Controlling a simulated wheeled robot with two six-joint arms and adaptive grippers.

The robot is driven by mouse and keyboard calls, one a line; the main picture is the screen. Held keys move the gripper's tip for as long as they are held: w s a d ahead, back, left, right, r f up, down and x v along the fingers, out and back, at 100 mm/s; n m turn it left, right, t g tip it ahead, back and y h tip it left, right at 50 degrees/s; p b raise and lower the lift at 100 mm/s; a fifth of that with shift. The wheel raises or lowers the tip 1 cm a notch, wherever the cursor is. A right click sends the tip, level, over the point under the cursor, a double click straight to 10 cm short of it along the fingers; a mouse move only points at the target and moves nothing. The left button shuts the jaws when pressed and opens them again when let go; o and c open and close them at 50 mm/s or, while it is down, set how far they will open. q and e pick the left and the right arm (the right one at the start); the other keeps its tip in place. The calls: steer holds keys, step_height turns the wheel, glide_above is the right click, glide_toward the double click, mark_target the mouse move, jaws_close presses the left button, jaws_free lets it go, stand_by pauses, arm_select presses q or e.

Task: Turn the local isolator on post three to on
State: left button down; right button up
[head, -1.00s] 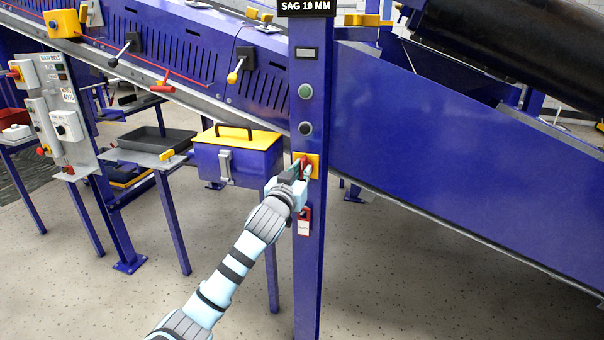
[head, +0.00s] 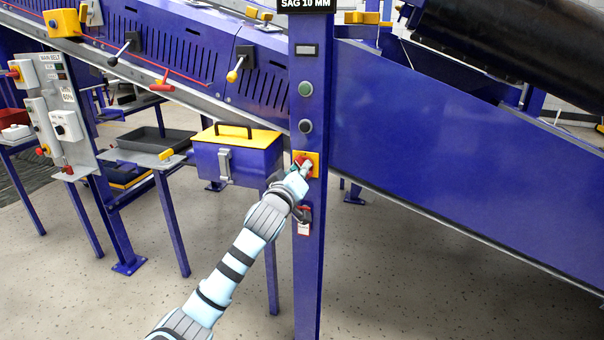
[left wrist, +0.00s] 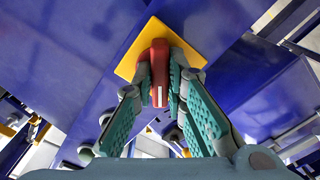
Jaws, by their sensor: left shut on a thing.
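The local isolator is a red rotary handle on a yellow square plate (head: 313,158) on a blue post (head: 309,255). In the left wrist view the red handle (left wrist: 160,72) stands out from the yellow plate (left wrist: 181,36), which looks tilted there. My left gripper (head: 304,167) is at the handle, and in the left wrist view its two fingers (left wrist: 160,84) are shut on the handle from both sides. A pale mark shows on the handle. The gripper hides much of the handle in the head view. My right gripper is not in view.
Above the isolator the post carries a black button (head: 305,127), a green button (head: 305,90) and a sign (head: 305,4). A red and white padlock tag (head: 303,227) hangs just below.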

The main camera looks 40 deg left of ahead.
arm_select(q)
steer(key=shift+n, duration=0.3)
steer(key=n, duration=0.2)
steer(key=shift+n+b, duration=0.85)
steer(key=shift+n, duration=0.95)
